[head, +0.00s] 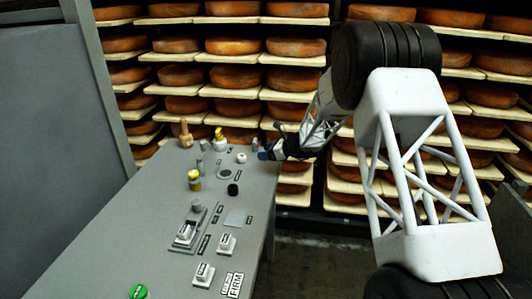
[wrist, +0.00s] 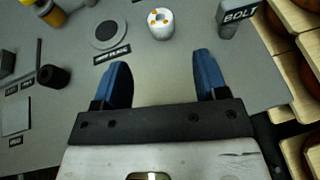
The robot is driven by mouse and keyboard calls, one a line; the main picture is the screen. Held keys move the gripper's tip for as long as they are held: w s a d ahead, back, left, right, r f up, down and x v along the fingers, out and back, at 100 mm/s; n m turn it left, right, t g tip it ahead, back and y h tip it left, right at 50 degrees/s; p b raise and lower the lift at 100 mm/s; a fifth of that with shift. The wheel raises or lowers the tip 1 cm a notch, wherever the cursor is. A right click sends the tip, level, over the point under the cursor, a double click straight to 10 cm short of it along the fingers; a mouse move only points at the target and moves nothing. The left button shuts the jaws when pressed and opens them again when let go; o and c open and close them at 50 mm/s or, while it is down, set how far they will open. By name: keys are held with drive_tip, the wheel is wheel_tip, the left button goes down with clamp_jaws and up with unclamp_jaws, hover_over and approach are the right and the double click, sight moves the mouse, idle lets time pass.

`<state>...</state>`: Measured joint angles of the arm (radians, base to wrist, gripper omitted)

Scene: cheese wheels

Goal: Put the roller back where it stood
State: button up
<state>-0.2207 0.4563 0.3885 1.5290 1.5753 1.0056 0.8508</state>
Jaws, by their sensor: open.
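My gripper (head: 266,153) is at the right edge of the grey table, near its far end. In the wrist view, its blue fingers (wrist: 160,75) are open with only bare table between them. A short white cylinder with orange dots on top (wrist: 160,22) stands upright just beyond the fingers, apart from them; it shows in the head view too (head: 241,157). A black cylinder (wrist: 53,76) stands to the left of the fingers. I cannot tell which piece is the roller. A flat grey disc (wrist: 105,35) with a label lies left of the white cylinder.
A block marked BOLT (wrist: 238,18) stands beyond the right finger. A yellow-topped jar (head: 194,180), a yellow-topped bottle (head: 219,140) and a wooden-handled piece (head: 185,138) stand on the table (head: 120,230). White labelled blocks (head: 203,274) are nearer. Cheese shelves (head: 235,85) stand behind.

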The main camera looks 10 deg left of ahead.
idle(0.3)
drive_tip(key=s+d+r+n+g+h, duration=0.15)
drive_tip(key=s+d+r+n, duration=0.25)
drive_tip(key=s+d+r, duration=0.4)
drive_tip(key=s+d+r+n+h, duration=0.25)
drive_tip(key=s+d+r, duration=0.2)
drive_tip(key=s, duration=0.65)
drive_tip(key=s+d+r+n+h, duration=0.2)
drive_tip(key=s+d+r+n, duration=0.2)
drive_tip(key=s+d+r, duration=0.35)
drive_tip(key=s+d+n+h, duration=0.2)
drive_tip(key=s+d, duration=0.3)
drive_tip(key=s, duration=0.6)
drive_tip(key=s+d+n+t+h, duration=0.1)
drive_tip(key=s+d+n+h, duration=0.2)
drive_tip(key=s, duration=0.9)
drive_tip(key=s+d+n+h, duration=0.2)
drive_tip(key=s+d+n, duration=0.2)
drive_tip(key=s+d, duration=0.4)
drive_tip(key=shift+s+r, duration=0.35)
drive_tip(key=shift+s, duration=1.8)
drive_tip(key=shift+d+n+t, duration=0.1)
drive_tip(key=shift+n+t, duration=0.15)
